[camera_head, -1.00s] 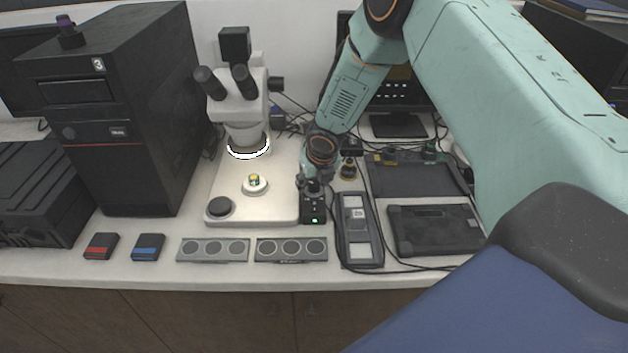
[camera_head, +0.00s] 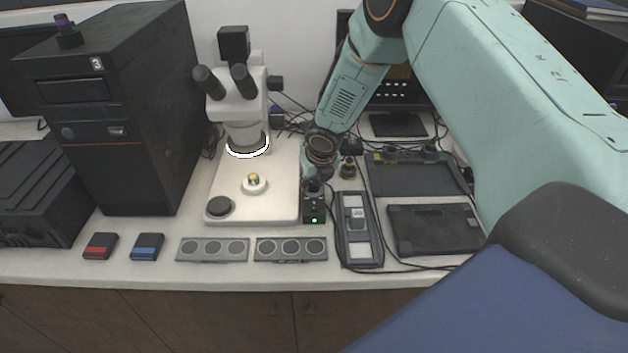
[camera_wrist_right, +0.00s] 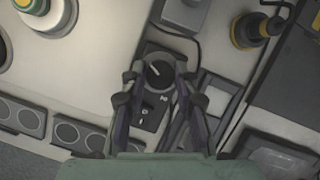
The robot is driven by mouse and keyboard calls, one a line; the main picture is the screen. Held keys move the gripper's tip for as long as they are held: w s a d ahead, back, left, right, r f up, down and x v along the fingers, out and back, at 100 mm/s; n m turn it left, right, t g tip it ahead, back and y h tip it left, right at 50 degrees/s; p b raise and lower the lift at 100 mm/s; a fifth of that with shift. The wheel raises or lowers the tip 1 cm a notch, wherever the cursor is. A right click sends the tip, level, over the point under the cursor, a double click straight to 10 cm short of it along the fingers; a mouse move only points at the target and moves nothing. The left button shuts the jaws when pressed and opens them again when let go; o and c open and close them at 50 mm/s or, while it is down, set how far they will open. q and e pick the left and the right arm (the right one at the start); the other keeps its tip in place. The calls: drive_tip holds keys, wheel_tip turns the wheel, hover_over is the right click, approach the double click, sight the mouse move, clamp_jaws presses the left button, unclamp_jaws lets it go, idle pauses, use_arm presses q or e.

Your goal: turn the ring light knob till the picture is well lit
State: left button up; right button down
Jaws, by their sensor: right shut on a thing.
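The ring light control box (camera_head: 314,207) is a small black box with a green lamp, just right of the microscope base. Its dark knob (camera_wrist_right: 158,74) with a pale pointer line shows in the right wrist view. My right gripper (camera_head: 312,184) reaches down over the box; in the wrist view its fingers (camera_wrist_right: 158,84) stand on both sides of the knob, shut on it. The ring light (camera_head: 248,150) glows white under the microscope (camera_head: 240,105). A small sample (camera_head: 254,180) sits on the round stage below. The screen (camera_head: 402,92) behind is mostly hidden by my right arm. My left gripper is out of view.
A long black holder with pale plates (camera_head: 360,252) lies right of the box. Two grey trays with round wells (camera_head: 213,250) lie in front of the microscope. Dark devices (camera_head: 436,231) and cables lie further right.

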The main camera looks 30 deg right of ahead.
drive_tip(key=shift+w+a+m+h+b, duration=0.1)
drive_tip(key=shift+m+h+b, duration=0.3)
drive_tip(key=shift+m+b, duration=0.45)
drive_tip(key=shift+m+h, duration=0.3)
drive_tip(key=shift+m, duration=0.55)
drive_tip(key=m, duration=0.2)
drive_tip(key=m+g+h+p, duration=0.1)
drive_tip(key=m, duration=0.1)
drive_tip(key=shift+w+r+m+g, duration=0.15)
drive_tip(key=shift+m+g, duration=0.15)
drive_tip(key=shift+a+m+g+h, duration=0.1)
drive_tip(key=shift+m+g+h, duration=0.4)
drive_tip(key=shift+m, duration=1.3)
drive_tip(key=shift+w, duration=0.1)
drive_tip(key=c, duration=1.3)
unclamp_jaws()
drive_tip(key=shift+c, duration=0.2)
drive_tip(key=o, duration=0.3)
drive_tip(key=shift+o, duration=0.2)
